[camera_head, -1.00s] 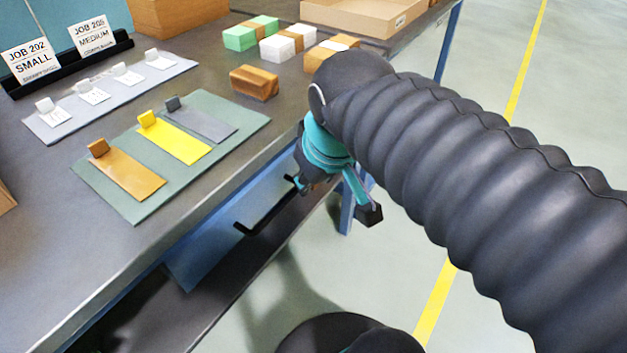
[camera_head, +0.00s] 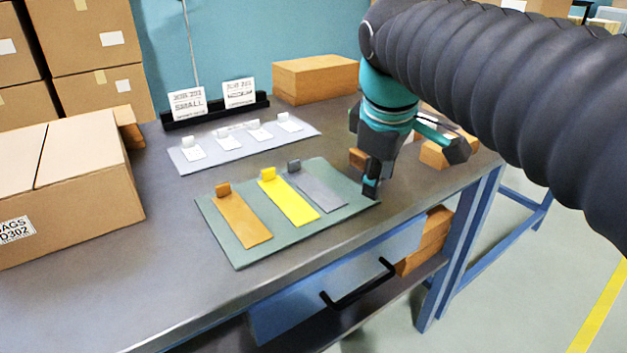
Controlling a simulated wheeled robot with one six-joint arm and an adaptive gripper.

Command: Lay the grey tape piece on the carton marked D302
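The grey tape piece (camera_head: 318,190) lies flat on the green mat (camera_head: 222,237), rightmost of three strips, with a dark grey block-like tab (camera_head: 294,166) at its far end. The carton marked D302 (camera_head: 75,205) stands at the left of the bench, its label facing front and its left part cut off by the frame. My gripper (camera_head: 413,172) is open, fingers spread and pointing down, with nothing seen between them. One finger is close to the mat's right edge, right of the grey piece. I cannot tell its exact height.
Yellow (camera_head: 290,203) and brown (camera_head: 243,221) strips lie left of the grey one. Behind is a pale board (camera_head: 220,150) with small white tags. Job signs (camera_head: 188,101) and a brown box (camera_head: 315,78) stand at the back. Bare bench (camera_head: 165,240) separates carton and mat.

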